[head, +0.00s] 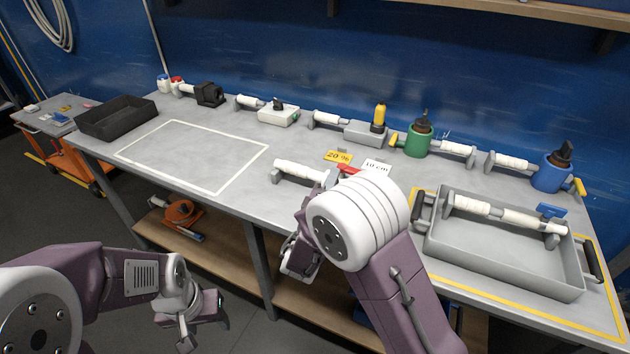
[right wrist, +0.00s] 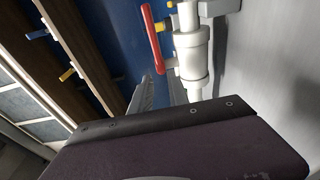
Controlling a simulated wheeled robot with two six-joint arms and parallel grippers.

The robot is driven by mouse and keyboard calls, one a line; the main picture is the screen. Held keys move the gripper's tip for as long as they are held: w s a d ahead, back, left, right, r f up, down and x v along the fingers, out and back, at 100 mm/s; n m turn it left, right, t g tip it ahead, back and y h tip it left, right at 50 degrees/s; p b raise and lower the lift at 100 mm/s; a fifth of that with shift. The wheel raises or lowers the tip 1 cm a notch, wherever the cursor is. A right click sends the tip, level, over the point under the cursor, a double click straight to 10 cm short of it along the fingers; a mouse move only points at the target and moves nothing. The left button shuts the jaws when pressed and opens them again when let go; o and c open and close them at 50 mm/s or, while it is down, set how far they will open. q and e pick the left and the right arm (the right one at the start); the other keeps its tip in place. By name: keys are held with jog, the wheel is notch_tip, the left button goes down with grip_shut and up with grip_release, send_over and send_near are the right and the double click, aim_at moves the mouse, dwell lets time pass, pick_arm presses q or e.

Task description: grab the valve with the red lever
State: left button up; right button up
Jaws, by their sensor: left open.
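The valve with the red lever lies on the grey bench near its front middle. In the head view its white-wrapped pipe (head: 298,171) and part of the red lever (head: 347,170) show, and my right arm hides the rest. In the right wrist view the red lever (right wrist: 152,38) stands beside the pale valve body (right wrist: 190,58), ahead of the fingertips. My right gripper (right wrist: 163,82) is open, its fingers apart with nothing between them, close to the valve but not around it. My left gripper (head: 200,318) is open and empty, low in front of the bench.
A grey tray (head: 500,262) holding white-wrapped pipe parts and a blue lever (head: 550,210) stands at right. Several pipe fittings line the back. The white-outlined area (head: 190,158) is clear.

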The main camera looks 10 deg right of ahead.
jog(key=x, duration=0.9)
jog(key=shift+p, duration=0.35)
jog(key=shift+f, duration=0.1)
jog(key=shift+c, duration=0.3)
jog(key=shift+w, duration=0.1)
grip_shut()
dwell(0.5)
